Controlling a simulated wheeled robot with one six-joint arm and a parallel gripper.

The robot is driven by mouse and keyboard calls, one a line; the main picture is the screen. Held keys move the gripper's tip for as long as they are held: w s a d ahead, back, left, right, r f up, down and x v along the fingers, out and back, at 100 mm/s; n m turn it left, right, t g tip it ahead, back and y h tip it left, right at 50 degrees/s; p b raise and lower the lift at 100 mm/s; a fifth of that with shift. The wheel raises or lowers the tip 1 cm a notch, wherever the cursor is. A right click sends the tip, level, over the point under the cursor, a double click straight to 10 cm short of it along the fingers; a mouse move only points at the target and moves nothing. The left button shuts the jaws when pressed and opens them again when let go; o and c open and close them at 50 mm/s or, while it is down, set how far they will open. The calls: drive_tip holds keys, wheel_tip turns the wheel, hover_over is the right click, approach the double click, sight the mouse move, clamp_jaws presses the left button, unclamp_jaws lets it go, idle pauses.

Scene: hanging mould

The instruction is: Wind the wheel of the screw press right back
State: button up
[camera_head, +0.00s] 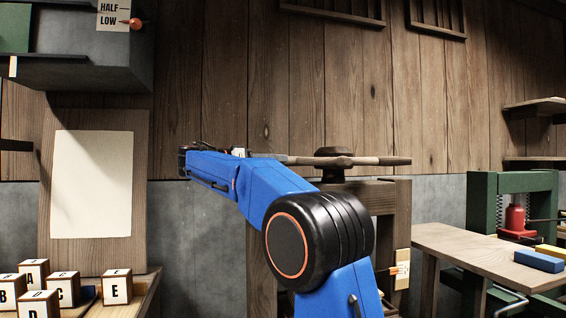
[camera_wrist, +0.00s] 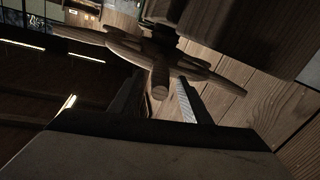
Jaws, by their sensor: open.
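The wheel (camera_head: 385,161) of the screw press is wooden, lies flat and has bar-like spokes. It sits on a dark hub (camera_head: 335,153) above the press's wooden frame (camera_head: 385,192), which my arm partly hides. The wheel also shows in the wrist view (camera_wrist: 128,45), with one spoke end (camera_wrist: 160,92) pointing towards the camera. My gripper (camera_wrist: 160,85) is open, with one finger on each side of that spoke end. I cannot tell whether either finger touches it. In the head view the fingers are not clear behind my blue arm.
A label with an orange pointer (camera_head: 400,269) is on the frame's right side. Lettered blocks (camera_head: 62,288) stand at the lower left. A wooden table (camera_head: 470,250) with a blue block (camera_head: 538,261) and a green press (camera_head: 482,205) are at the right. A dark cabinet (camera_head: 100,65) hangs upper left.

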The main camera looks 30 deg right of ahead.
sight(294, 161)
drive_tip(key=shift+s+d, duration=0.15)
drive_tip(key=shift+d, duration=1.65)
drive_tip(key=shift+c, duration=0.3)
clamp_jaws()
drive_tip(key=shift+s, duration=0.2)
